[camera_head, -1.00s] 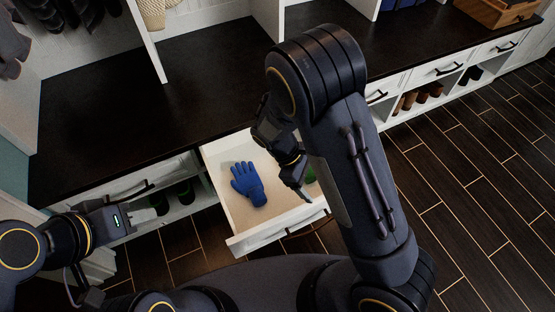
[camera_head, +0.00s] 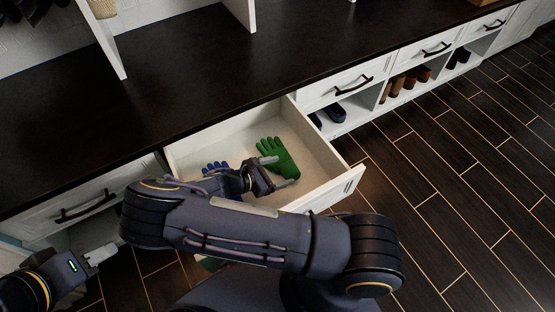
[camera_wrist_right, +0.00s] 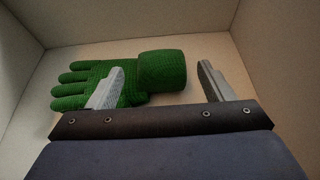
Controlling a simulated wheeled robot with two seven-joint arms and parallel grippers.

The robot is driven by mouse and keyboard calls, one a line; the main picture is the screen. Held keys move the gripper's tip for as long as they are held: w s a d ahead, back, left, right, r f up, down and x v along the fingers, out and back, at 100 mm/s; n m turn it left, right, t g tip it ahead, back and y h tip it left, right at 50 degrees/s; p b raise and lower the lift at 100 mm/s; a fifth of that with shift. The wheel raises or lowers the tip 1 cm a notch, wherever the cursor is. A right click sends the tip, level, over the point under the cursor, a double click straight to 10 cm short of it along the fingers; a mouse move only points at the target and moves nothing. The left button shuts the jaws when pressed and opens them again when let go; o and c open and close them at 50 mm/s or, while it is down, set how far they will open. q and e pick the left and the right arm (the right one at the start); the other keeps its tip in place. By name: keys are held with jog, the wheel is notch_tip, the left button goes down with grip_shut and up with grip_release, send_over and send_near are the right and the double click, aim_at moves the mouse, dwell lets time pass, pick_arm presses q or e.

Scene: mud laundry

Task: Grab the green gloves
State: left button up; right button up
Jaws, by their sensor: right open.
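One green glove (camera_head: 279,157) lies flat in the open white drawer (camera_head: 330,165). In the right wrist view the green glove (camera_wrist_right: 162,71) has its fingers to the left and its cuff to the right. My right gripper (camera_head: 277,172) is open over the drawer, at the glove. In the right wrist view one finger of the gripper (camera_wrist_right: 158,80) overlaps the palm and the other is beyond the cuff. I cannot tell whether the fingers touch the glove. My left gripper (camera_head: 104,254) is at the lower left, away from the drawer; its jaw state is unclear.
A blue glove (camera_head: 213,168) lies in the drawer, partly hidden by my right arm. A dark bench top (camera_head: 150,95) runs behind the drawer. Cubbies with brown boots (camera_head: 400,84) stand to the right. Dark tiled floor (camera_head: 450,180) is clear at right.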

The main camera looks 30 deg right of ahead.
jog(key=shift+x, duration=1.45)
jog(key=shift+s, duration=0.1)
jog(key=c, duration=1.1)
jog(key=shift+o, duration=0.2)
